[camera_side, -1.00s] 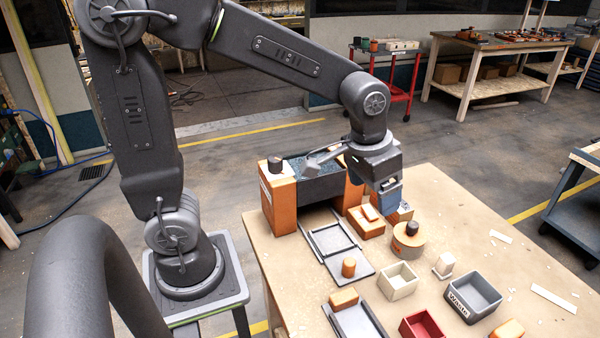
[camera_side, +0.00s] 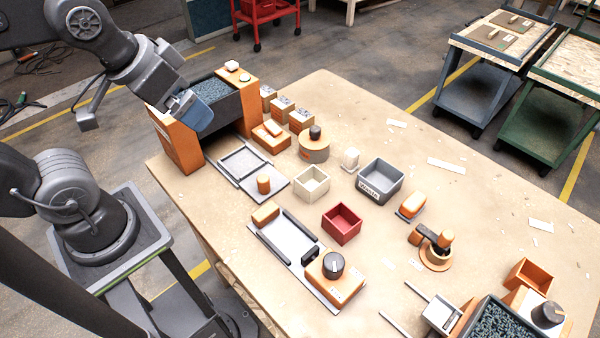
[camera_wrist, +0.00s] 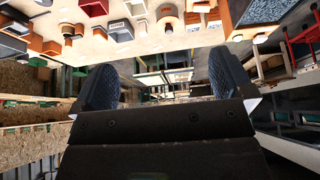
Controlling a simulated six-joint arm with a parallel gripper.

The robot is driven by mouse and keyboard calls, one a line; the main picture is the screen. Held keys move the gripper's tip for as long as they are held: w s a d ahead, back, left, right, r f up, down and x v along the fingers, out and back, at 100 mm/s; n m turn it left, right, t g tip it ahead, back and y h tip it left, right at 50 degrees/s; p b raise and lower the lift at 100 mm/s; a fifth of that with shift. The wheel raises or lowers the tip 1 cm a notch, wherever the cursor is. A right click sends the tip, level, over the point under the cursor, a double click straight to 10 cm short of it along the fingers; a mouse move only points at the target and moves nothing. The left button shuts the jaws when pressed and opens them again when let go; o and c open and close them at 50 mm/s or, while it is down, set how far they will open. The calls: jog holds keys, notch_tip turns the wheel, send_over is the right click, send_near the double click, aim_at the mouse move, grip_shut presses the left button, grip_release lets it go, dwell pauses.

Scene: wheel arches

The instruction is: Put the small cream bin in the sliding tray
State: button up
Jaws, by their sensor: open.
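The small cream bin (camera_side: 325,184) stands upright and empty near the middle of the table; it also shows at the top of the wrist view (camera_wrist: 137,8). A flat grey tray (camera_side: 279,187) with a raised frame and an orange knob reaches out below the orange-sided hopper; it looks like the sliding tray. The framed area is bare. My gripper (camera_side: 198,112) has blue pads and is by the hopper's upper left part, well away from the bin. In the wrist view my gripper (camera_wrist: 165,85) has its fingers wide apart with nothing between them.
The orange-sided hopper (camera_side: 180,145) holds dark granules. A second grey tray with rails (camera_side: 285,238) has an orange block and a black knob.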

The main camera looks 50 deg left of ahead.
jog(key=shift+w, duration=0.15)
jog(key=m+g, duration=0.6)
jog(key=m, duration=1.2)
send_over(312, 179)
jog(key=s+d, duration=0.2)
jog(key=s, duration=0.1)
notch_tip(312, 179, down, 23)
jog(key=shift+a+r, duration=0.1)
jog(key=shift+r, duration=0.1)
jog(key=shift+w+d+f, duration=0.15)
jog(key=shift+f, duration=1.2)
jog(key=shift+w+d+f, duration=0.1)
jog(key=shift+w+f, duration=0.05)
jog(key=shift+f, duration=1.15)
jog(key=shift+c, duration=0.3)
